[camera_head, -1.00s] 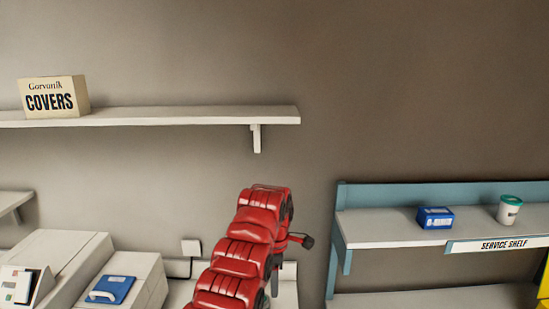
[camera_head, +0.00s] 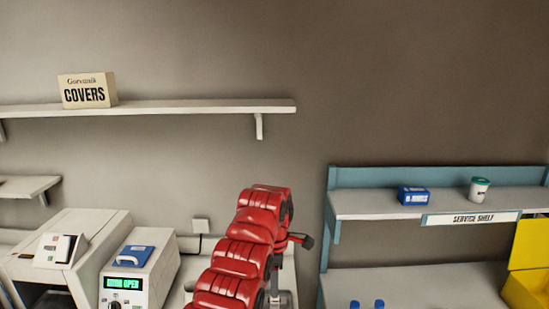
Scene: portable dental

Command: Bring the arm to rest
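A red segmented body (camera_head: 243,258) with dark round side caps rises from the bottom edge at the centre and leans to the upper right. It looks like part of my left arm, since it keeps its place in the picture while the room shifts. A small dark piece (camera_head: 301,240) sticks out from its right side. I cannot make out the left gripper's two fingers or anything between them. No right arm or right gripper shows.
A covers box (camera_head: 88,91) stands on the upper wall shelf (camera_head: 190,107). A blue box (camera_head: 413,196) and a lidded cup (camera_head: 479,189) stand on the service shelf (camera_head: 360,205). White machines (camera_head: 93,238) are at lower left; a yellow bin (camera_head: 530,262) is at right.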

